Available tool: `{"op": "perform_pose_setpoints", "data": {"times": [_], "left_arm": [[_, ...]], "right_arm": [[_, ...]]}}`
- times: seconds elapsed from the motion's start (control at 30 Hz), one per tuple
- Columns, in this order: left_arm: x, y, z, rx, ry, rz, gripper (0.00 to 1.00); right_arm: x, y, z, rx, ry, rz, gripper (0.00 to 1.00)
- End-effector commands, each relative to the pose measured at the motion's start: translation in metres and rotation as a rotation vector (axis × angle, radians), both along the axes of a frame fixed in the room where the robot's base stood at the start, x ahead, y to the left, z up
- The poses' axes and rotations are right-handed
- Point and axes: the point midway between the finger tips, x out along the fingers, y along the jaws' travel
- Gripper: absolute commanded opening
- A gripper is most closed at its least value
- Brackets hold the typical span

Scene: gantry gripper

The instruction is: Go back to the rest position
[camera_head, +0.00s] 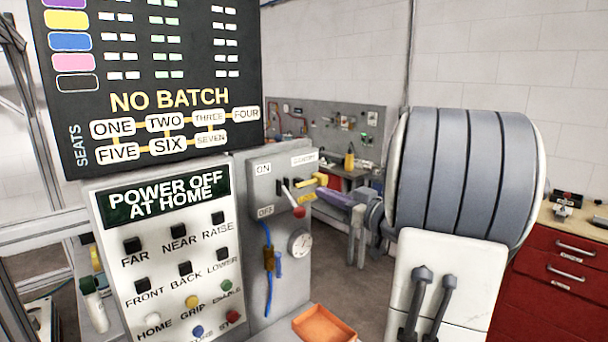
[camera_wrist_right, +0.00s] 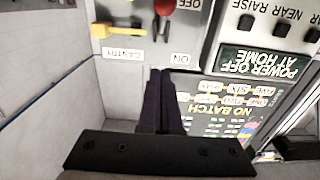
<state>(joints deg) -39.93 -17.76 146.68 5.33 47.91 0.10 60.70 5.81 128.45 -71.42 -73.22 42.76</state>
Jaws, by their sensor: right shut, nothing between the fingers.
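My right gripper (camera_head: 320,192) is in front of the right side of the grey switch box (camera_head: 265,193). Its dark purple fingers are together and empty, as the right wrist view also shows (camera_wrist_right: 160,73). A lever with a red knob (camera_head: 299,212) is on the box, between the ON and OFF labels. The knob shows close to the fingertips in the head view; in the right wrist view the knob (camera_wrist_right: 166,5) is apart from them, at the top edge. The panel display (camera_head: 163,196) reads "POWER OFF AT HOME". My left gripper does not show.
A black board (camera_head: 150,75) reading "NO BATCH" stands above the button panel (camera_head: 165,265). A yellow handle (camera_head: 312,180) sticks out from the switch box. An orange tray (camera_head: 323,326) is low in front. A red drawer cabinet (camera_head: 560,285) stands right; a workbench area is behind.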

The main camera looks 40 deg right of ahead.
Motion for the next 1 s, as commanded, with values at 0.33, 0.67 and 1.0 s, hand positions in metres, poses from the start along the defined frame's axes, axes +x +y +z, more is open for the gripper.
{"op": "perform_pose_setpoints", "data": {"times": [0.33, 0.67, 1.0], "left_arm": [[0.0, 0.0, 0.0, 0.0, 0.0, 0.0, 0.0], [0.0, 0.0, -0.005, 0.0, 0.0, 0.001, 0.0], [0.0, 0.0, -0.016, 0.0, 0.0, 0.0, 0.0]], "right_arm": [[0.0, 0.0, 0.0, 0.0, 0.0, 0.0, 0.0], [0.043, 0.037, -0.017, -0.042, 0.075, -0.046, 0.0], [0.069, 0.18, -0.102, -0.12, 0.47, -0.084, 0.0]]}}
